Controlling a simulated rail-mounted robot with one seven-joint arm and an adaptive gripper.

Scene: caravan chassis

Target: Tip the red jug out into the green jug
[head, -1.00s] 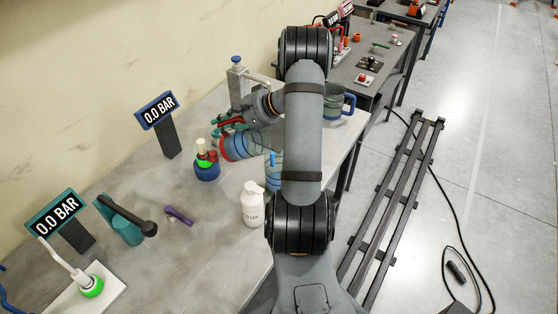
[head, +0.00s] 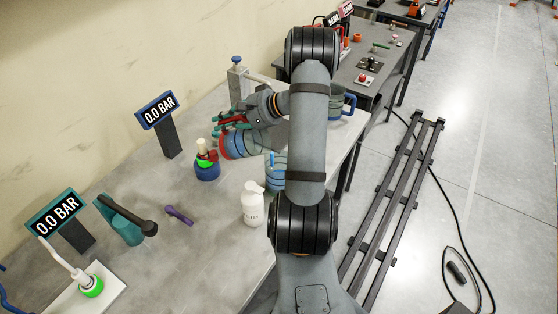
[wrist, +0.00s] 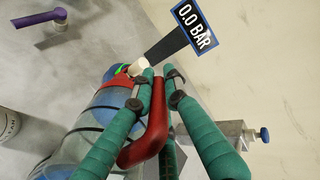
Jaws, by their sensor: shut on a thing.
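The red jug (head: 247,143), a clear banded vessel with a red end and red handle, is held sideways, tilted, above the bench. My gripper (head: 238,117) is shut on its handle; in the wrist view the red handle (wrist: 157,128) sits between my teal fingers (wrist: 160,85). The jug's clear body (wrist: 108,103) is partly behind a finger. A banded jug (head: 275,178) stands below and right of it, partly behind my arm. Another greyish-green jug with a blue handle (head: 335,103) stands farther right. I cannot tell which of these is the green jug.
A blue-based fitting with a pale top (head: 207,168) stands close left of the held jug. A white bottle (head: 253,205) stands at the front. A blue-framed gauge (head: 157,110) and a metal post (head: 237,80) are behind.

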